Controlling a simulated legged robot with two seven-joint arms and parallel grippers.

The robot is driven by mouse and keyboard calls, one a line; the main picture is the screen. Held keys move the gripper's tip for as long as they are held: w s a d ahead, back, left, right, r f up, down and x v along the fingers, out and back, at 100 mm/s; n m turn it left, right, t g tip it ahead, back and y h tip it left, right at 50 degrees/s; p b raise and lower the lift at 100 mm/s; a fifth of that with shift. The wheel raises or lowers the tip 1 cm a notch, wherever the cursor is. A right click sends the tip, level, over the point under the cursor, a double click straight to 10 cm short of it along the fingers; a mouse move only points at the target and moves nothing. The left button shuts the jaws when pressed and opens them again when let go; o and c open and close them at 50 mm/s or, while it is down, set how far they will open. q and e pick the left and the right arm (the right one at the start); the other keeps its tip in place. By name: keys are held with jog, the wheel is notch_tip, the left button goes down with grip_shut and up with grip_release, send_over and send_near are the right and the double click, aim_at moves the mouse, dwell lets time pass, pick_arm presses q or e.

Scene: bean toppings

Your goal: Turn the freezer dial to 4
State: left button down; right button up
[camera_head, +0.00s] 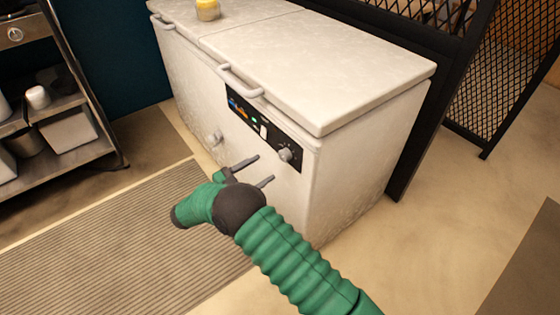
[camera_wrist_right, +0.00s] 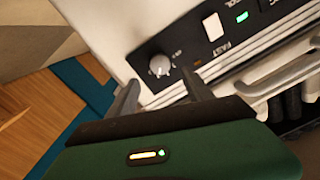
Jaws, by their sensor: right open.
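The freezer is a white chest (camera_head: 345,150) with two lids and a black control panel (camera_head: 262,122) on its front. The dial is a small grey knob (camera_head: 285,154) at the panel's right end. It also shows in the right wrist view (camera_wrist_right: 160,65), where its exact setting is too small to read. My right gripper (camera_head: 262,168) is open and empty, a little left of and below the dial in the head view. In the right wrist view the dial lies beyond the two fingertips (camera_wrist_right: 160,84), apart from them. My left gripper is not in view.
A yellow-topped jar (camera_head: 207,10) stands on the freezer lid. A lid handle (camera_head: 240,80) juts out above the panel. A metal shelf rack (camera_head: 60,110) is at the left, and a black mesh partition (camera_head: 500,75) is at the right. A striped mat (camera_head: 110,240) lies on open floor.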

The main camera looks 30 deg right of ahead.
aim_at(282, 157)
jog(key=d, duration=0.2)
jog(key=d+b, duration=0.1)
jog(key=d, duration=0.2)
jog(key=w+d, duration=0.1)
jog(key=d, duration=0.2)
jog(key=shift+d, duration=0.25)
grip_shut()
